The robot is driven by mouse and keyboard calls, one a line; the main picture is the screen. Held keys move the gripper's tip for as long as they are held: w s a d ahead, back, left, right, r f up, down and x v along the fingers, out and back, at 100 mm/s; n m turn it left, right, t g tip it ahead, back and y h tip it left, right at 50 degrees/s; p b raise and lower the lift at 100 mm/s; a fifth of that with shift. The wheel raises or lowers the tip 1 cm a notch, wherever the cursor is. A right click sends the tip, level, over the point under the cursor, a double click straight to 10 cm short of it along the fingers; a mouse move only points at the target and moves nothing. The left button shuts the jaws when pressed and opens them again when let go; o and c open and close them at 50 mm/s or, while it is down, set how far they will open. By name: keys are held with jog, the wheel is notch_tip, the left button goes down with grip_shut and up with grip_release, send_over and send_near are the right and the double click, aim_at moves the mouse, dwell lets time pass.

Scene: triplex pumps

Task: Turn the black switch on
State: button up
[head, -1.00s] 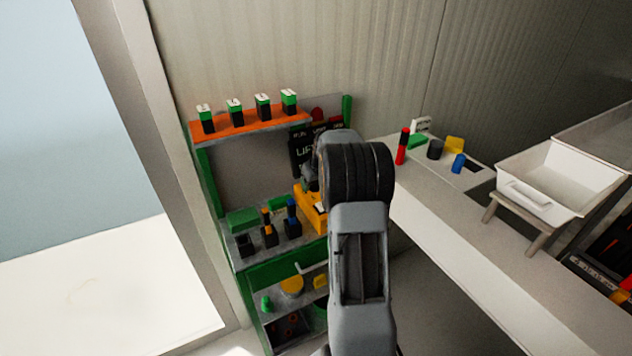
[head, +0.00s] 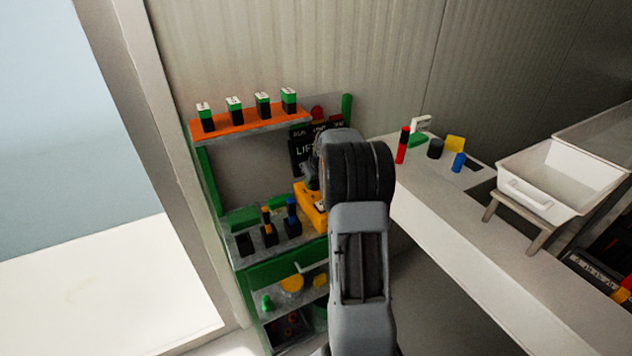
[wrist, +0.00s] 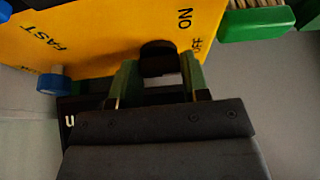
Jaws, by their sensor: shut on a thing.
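The black switch (wrist: 158,56) is on a yellow box (wrist: 100,35) in the wrist view, beside the printed words ON and OFF. It appears level with the OFF mark, but its exact setting is hard to tell. My gripper (wrist: 158,66) has its green fingers on either side of the switch and is shut on it. In the head view the yellow box (head: 309,208) sits on the green bench, partly hidden by my arm. The switch cannot be made out there.
A blue knob (wrist: 52,84) is at the box's left, near the word FAST. A green block (wrist: 257,24) is close on the right. In the head view a dark LIFT sign (head: 302,152) stands behind my wrist, and an orange shelf (head: 240,128) is above left.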

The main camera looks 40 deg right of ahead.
jog(key=shift+d+f+n+y+b, duration=0.1)
jog(key=shift+f+n+y+b, duration=0.2)
jog(key=shift+n+b, duration=0.65)
jog(key=n+b, duration=0.1)
jog(key=n+y+b, duration=0.1)
jog(key=n, duration=0.1)
jog(key=shift+d+r+n, duration=0.1)
jog(key=shift+r+n, duration=0.05)
jog(key=shift+n, duration=0.1)
jog(key=n+y, duration=0.1)
jog(key=n, duration=0.1)
jog(key=shift+r+n+g, duration=0.1)
jog(key=shift+n+g, duration=0.2)
jog(key=shift+w+d+n+g+y, duration=0.1)
jog(key=shift+n+g+y, duration=0.45)
jog(key=shift+n, duration=1.15)
jog(key=o, duration=0.9)
